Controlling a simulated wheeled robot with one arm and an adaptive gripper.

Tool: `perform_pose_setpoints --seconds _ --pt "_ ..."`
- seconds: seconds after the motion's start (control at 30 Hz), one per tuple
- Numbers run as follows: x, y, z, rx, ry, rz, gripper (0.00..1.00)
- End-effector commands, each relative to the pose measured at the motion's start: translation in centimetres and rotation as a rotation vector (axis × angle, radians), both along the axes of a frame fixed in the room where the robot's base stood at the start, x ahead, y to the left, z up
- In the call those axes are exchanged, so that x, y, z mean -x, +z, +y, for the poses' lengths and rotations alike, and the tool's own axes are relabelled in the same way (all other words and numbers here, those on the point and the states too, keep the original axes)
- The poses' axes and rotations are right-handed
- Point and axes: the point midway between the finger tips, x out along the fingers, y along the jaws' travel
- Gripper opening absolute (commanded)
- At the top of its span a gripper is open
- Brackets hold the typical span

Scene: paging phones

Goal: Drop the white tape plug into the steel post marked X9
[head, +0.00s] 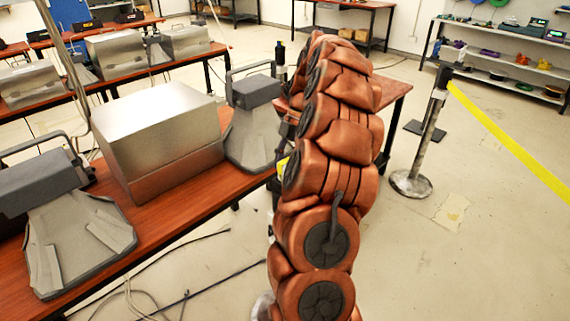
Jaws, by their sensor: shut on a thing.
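My copper-coloured arm (335,170) rises through the middle of the head view and covers what lies behind it. My gripper's fingers are hidden behind the arm, so I cannot see what they hold. A steel post (431,130) with a dark head and a round base stands right of the arm. A yellow tape runs from its head down to the right edge. No X9 mark can be read on it. A pale round base (262,306) shows partly at the bottom, left of the arm, with a small yellow patch (282,163) higher up. I see no white tape plug.
A wooden table (185,212) at left carries a large metal box (158,135) and grey desk devices. Another table (392,98) stands behind the arm. Cables lie on the floor at lower left. Shelves (505,60) stand at the back right. The right floor is mostly clear.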

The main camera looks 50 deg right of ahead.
Motion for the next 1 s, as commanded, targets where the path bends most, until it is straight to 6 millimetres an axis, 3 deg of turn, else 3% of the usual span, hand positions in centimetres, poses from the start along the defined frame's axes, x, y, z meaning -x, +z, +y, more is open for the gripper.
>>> perform_pose_setpoints --seconds 1.0 --pt "-0.05 -0.90 -0.01 0.001 0.000 -0.002 0.00"
